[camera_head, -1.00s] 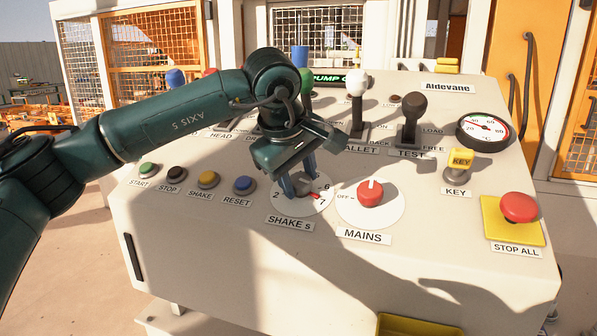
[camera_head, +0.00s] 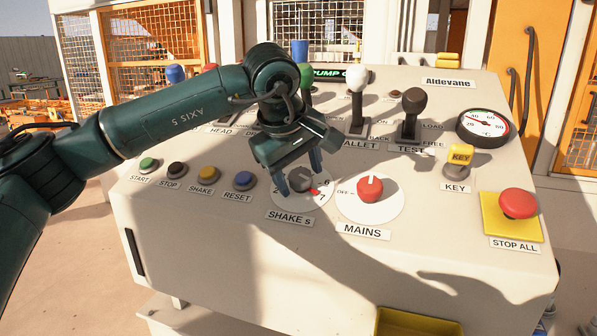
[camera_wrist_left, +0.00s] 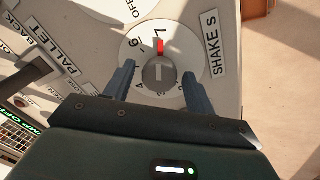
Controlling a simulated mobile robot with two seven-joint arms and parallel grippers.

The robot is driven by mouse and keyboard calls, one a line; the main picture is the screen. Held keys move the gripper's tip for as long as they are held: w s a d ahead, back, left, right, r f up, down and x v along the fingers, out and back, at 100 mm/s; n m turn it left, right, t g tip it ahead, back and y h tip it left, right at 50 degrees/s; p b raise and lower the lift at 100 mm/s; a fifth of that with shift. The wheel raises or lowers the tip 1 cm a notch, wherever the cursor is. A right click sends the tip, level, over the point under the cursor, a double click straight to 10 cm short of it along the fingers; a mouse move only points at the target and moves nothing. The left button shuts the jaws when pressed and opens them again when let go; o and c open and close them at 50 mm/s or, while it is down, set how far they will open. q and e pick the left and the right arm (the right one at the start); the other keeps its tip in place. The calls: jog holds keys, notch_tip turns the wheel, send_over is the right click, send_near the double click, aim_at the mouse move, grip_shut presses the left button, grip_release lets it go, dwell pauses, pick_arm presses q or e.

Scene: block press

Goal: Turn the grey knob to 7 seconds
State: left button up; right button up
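The grey knob (camera_head: 300,179) sits on the white SHAKE s dial (camera_head: 276,205). In the left wrist view the knob (camera_wrist_left: 159,74) shows a pale line on its top, roughly in line with a red mark beside the 7. The 6 is to one side of that mark. My left gripper (camera_head: 299,177) is open, its fingers on opposite sides of the knob. In the left wrist view the gripper (camera_wrist_left: 158,82) shows clear gaps between both fingers and the knob. My right gripper is not in view.
The red MAINS knob (camera_head: 370,188) is close to the right of the dial. A row of buttons, with blue RESET (camera_head: 244,181) nearest, lies left. Levers, including TEST (camera_head: 412,108), stand behind. The red STOP ALL button (camera_head: 517,203) is far right.

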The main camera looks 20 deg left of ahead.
pick_arm(q)
jog(key=shift+o, duration=0.2)
jog(key=v, duration=1.3)
jog(key=shift+b, duration=0.3)
jog(key=shift+d, duration=0.1)
